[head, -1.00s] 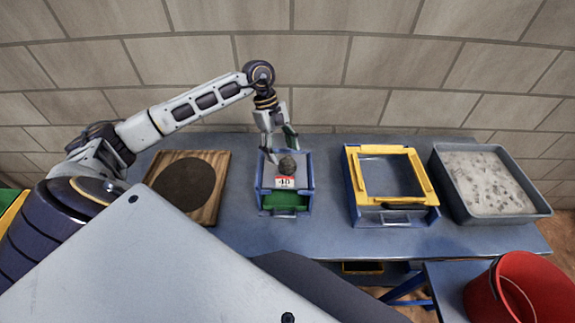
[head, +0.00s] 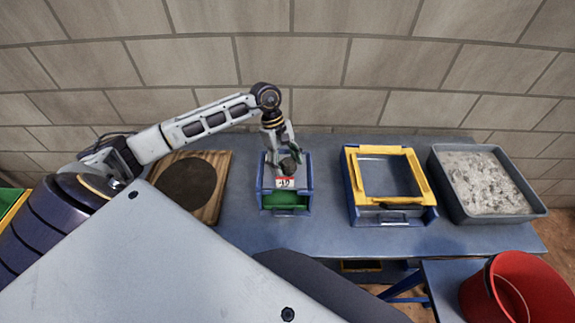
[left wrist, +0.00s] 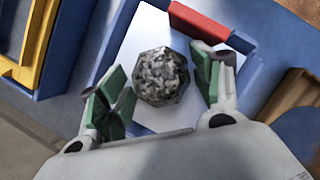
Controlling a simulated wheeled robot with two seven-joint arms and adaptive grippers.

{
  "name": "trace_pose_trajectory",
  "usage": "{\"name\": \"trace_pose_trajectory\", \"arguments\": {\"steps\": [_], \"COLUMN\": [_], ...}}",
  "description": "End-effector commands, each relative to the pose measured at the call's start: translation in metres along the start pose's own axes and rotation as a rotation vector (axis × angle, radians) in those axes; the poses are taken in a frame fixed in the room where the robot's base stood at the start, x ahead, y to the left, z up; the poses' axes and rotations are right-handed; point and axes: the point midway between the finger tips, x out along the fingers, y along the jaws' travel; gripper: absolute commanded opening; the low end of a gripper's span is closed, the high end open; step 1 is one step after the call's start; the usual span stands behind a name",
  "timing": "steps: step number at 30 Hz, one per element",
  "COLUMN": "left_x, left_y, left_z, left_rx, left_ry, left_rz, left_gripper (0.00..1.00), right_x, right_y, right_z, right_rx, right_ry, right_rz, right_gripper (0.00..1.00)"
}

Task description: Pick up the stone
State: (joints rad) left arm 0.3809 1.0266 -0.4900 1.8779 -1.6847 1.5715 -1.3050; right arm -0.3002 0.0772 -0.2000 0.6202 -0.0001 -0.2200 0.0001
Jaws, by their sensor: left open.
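The stone (head: 288,164) is a dark, rough lump at the blue-framed box (head: 262,197) with a green lower front. In the left wrist view the stone (left wrist: 162,76) is speckled grey and faceted, against a white surface inside the blue frame (left wrist: 110,50). My left gripper (head: 283,152) points down over the box. In the left wrist view its green-padded fingers (left wrist: 160,92) are open, one on each side of the stone, with a gap visible on both sides. My right gripper is in neither view.
A wooden board with a dark disc (head: 188,185) lies left of the box. A yellow-topped blue frame (head: 421,175) stands to its right, then a grey tray of pale grit (head: 440,182). A red bucket (head: 480,297) is at lower right. A brick wall stands behind.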

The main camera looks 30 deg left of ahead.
Motion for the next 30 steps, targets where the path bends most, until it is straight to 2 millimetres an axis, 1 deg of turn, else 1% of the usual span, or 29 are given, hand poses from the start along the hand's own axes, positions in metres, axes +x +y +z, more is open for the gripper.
{"name": "trace_pose_trajectory", "arguments": {"steps": [12, 24, 30], "left_x": [0.0002, -0.0006, -0.0009], "left_y": [-0.0001, 0.0003, 0.0003], "left_z": [-0.0004, -0.0003, -0.0002], "left_rx": [0.000, 0.000, 0.000], "left_ry": [0.000, 0.000, 0.000], "left_rz": [0.000, 0.001, 0.001], "left_gripper": [0.65, 0.14, 0.14], "right_x": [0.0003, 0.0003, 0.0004], "right_y": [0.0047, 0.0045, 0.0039], "right_z": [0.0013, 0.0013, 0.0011], "right_rx": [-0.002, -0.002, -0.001], "right_ry": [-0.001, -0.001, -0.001], "right_rz": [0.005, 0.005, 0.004], "right_gripper": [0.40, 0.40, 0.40]}}
